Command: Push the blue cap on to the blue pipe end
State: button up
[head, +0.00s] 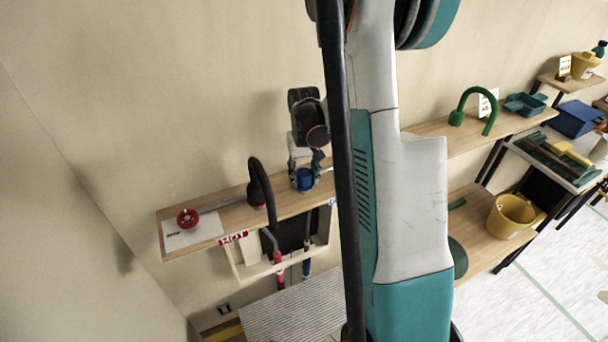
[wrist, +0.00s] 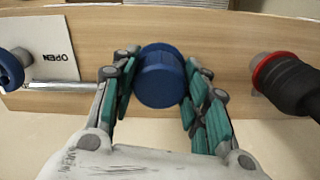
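The blue cap (wrist: 160,76) is a round, ribbed piece seen from its top in the wrist view. It sits between the teal pads of my gripper (wrist: 161,85), one pad against each side. In the head view the blue cap (head: 305,180) shows below my gripper (head: 305,170), over the wooden shelf. The blue pipe end is hidden behind the cap, so I cannot tell whether the cap is on it or just above it. A metal pipe (wrist: 62,86) runs from beside my gripper toward a blue valve wheel (wrist: 10,70).
A black hose (head: 256,171) arches up from a red-ringed pipe fitting (wrist: 268,72) close beside my gripper. A red valve wheel (head: 187,218) is at the shelf's left end. Tools (head: 279,262) hang below the shelf. A green bent pipe (head: 470,95) stands farther right.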

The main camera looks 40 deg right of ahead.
aim_at(303, 173)
jog(key=o, duration=0.3)
jog(key=shift+r, duration=0.1)
notch_tip(303, 173, up, 12)
dwell(0.5)
jog(key=shift+a, duration=0.15)
dwell(0.3)
